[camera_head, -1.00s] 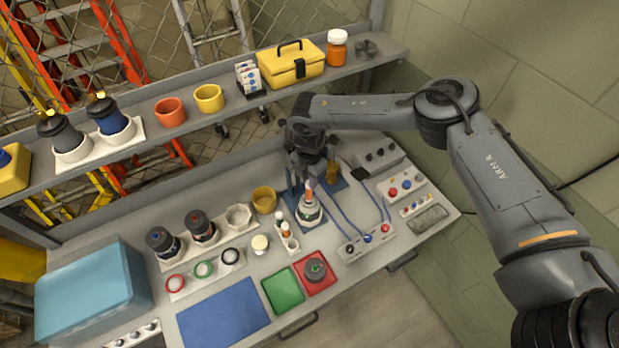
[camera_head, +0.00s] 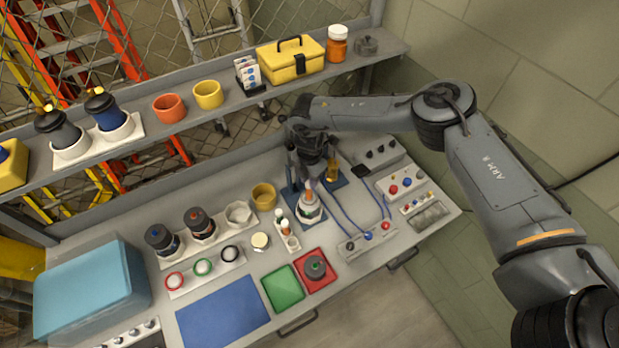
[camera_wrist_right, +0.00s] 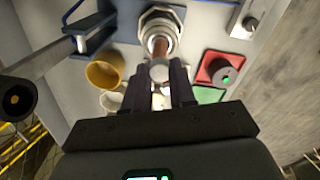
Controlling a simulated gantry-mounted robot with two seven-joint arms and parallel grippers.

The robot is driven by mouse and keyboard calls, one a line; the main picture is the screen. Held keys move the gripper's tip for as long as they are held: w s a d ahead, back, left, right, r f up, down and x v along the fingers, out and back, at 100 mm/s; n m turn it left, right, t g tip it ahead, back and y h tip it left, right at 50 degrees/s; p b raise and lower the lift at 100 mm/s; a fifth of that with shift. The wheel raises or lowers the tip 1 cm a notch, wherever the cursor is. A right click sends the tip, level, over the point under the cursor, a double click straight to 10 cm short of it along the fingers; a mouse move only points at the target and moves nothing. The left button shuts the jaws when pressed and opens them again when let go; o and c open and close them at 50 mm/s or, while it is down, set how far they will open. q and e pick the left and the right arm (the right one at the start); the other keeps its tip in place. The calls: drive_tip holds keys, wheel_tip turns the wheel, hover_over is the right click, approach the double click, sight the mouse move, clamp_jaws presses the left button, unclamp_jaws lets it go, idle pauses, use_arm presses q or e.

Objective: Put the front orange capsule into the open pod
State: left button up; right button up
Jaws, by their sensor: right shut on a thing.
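My right gripper (camera_head: 309,172) is over the open pod (camera_head: 311,212), a white and grey upright vessel on a blue stand. It is shut on an orange capsule (camera_wrist_right: 160,48), which has a pale end cap. In the right wrist view the capsule lies between the fingers (camera_wrist_right: 170,88) and its far end is at the round mouth of the pod (camera_wrist_right: 160,20). I cannot tell how deep it sits. In the head view the capsule (camera_head: 308,186) is partly hidden by the gripper. My left gripper is not in view.
A white rack (camera_head: 291,243) with small capsules stands left of the pod. A yellow cup (camera_head: 263,196) is behind it. A red tray (camera_head: 325,283) with a dark round part and a green tray (camera_head: 283,290) lie in front. Blue cables run right of the pod.

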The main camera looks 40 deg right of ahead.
drive_tip(key=shift+f, duration=0.25)
drive_tip(key=shift+f+b, duration=0.35)
drive_tip(key=shift+f, duration=0.3)
drive_tip(key=shift+f, duration=0.4)
idle(0.4)
drive_tip(key=shift+f+b, duration=0.35)
drive_tip(key=shift+b, duration=0.05)
drive_tip(key=shift+f, duration=0.15)
drive_tip(key=shift+f, duration=0.1)
idle(0.3)
